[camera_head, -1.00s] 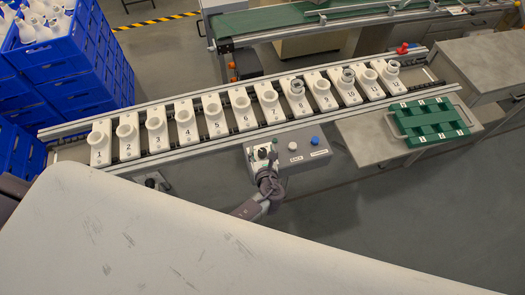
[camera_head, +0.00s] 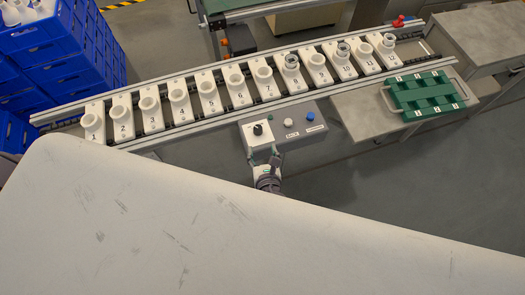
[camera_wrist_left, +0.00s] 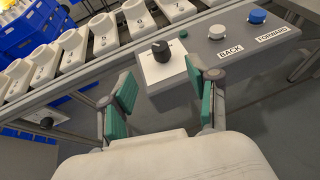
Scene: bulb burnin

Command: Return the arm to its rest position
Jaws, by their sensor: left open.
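My left gripper (camera_head: 264,158) is just in front of the grey control box (camera_head: 308,134) in the head view. The left wrist view shows its two green-padded fingers (camera_wrist_left: 160,88) spread apart with nothing between them. A black knob (camera_head: 257,129) on a white plate sits at the box's left end, clear of the fingers; it also shows in the left wrist view (camera_wrist_left: 161,50), beyond the fingertips. A white button (camera_head: 288,122) and a blue button (camera_head: 310,116) are to its right. Most of the left arm is hidden. My right gripper is not in view.
A conveyor rail (camera_head: 140,142) with numbered white sockets runs behind the box. Some higher-numbered sockets hold glassy pieces. A green tray (camera_head: 428,94) lies on a grey side table at the right. Blue crates (camera_head: 75,65) with white bottles stand at the left. Open floor lies right of the box.

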